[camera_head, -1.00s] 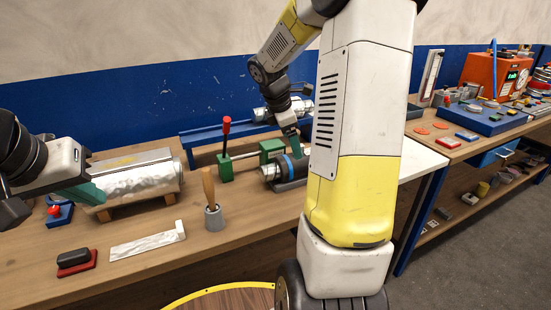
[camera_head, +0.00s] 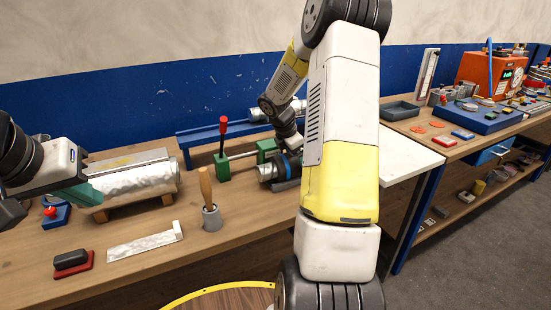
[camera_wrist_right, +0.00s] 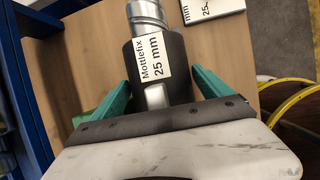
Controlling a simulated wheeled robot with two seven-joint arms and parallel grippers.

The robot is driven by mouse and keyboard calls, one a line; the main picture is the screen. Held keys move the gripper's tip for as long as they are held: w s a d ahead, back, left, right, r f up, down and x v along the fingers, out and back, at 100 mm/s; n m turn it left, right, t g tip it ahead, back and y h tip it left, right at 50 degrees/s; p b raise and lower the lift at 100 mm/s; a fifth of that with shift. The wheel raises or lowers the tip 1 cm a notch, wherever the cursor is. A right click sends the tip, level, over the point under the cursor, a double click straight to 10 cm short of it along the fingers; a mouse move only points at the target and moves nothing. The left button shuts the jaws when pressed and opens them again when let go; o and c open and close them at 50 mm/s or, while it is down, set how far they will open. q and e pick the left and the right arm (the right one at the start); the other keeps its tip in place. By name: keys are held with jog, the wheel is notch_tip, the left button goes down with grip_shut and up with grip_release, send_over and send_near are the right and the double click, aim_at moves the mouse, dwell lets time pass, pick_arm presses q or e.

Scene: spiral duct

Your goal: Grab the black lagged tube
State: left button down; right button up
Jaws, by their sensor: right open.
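The black lagged tube (camera_wrist_right: 152,60) lies between the open green fingers of my right gripper (camera_wrist_right: 160,88) in the right wrist view. Its white label reads "Mottlefix 25 mm", and a bare metal end sticks out beyond the black lagging. The right fingers are hidden there. My left gripper (camera_head: 88,191) is at the left by a silver-wrapped duct (camera_head: 135,180); its jaw opening is unclear.
A green clamp with a red-topped lever (camera_head: 222,140) stands left of the tube. A wooden-handled tool in a grey cup (camera_head: 211,215) and a flat metal square (camera_head: 145,244) are nearer the front. A blue rail (camera_head: 210,132) runs behind.

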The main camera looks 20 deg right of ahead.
jog(key=c, duration=1.3)
jog(key=shift+r, duration=0.1)
jog(key=shift+c, duration=1.1)
jog(key=shift+r, duration=0.1)
